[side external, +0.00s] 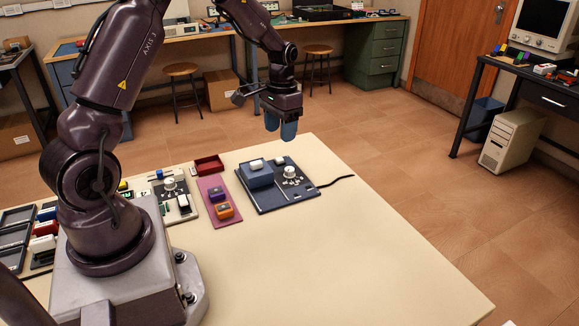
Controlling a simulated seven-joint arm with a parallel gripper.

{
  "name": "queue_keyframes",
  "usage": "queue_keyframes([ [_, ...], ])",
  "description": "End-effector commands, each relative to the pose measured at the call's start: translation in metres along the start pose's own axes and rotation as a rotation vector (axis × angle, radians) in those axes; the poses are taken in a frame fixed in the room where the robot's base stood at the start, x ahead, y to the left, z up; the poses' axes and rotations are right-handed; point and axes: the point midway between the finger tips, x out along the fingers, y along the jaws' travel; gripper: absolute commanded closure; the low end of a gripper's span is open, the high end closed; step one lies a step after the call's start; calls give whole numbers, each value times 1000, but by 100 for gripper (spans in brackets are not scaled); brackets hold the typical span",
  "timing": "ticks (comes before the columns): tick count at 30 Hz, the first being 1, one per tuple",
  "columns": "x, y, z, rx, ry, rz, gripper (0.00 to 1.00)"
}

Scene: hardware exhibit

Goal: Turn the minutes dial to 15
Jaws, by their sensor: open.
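A dark blue panel (281,199) lies on the cream table and carries a round white dial (289,171) with small white marks around it. A second, smaller panel (187,212) to its left also has a round white dial (169,184). No lettering is legible, so I cannot tell which dial is for minutes or where either points. My gripper (282,128), with blue fingertips pointing down, hangs above the dark blue panel, clear of both dials. It is open, with nothing seen between the fingers.
A black cable (337,181) runs right. The table's front right (370,260) is clear.

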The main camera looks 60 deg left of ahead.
Motion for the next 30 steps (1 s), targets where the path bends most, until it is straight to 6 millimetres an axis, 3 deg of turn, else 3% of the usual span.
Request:
queue_keyframes([
  [1, 16, -12, -10, 13, -10, 4, 45],
  [4, 32, -27, -30, 65, 2, 1, 45],
  [8, 17, -34, -54, 157, 66, -26, 45],
  [14, 30, -33, -53, 203, 60, -25, 45],
  [30, 130, -34, -59, 200, 60, -25, 45],
])
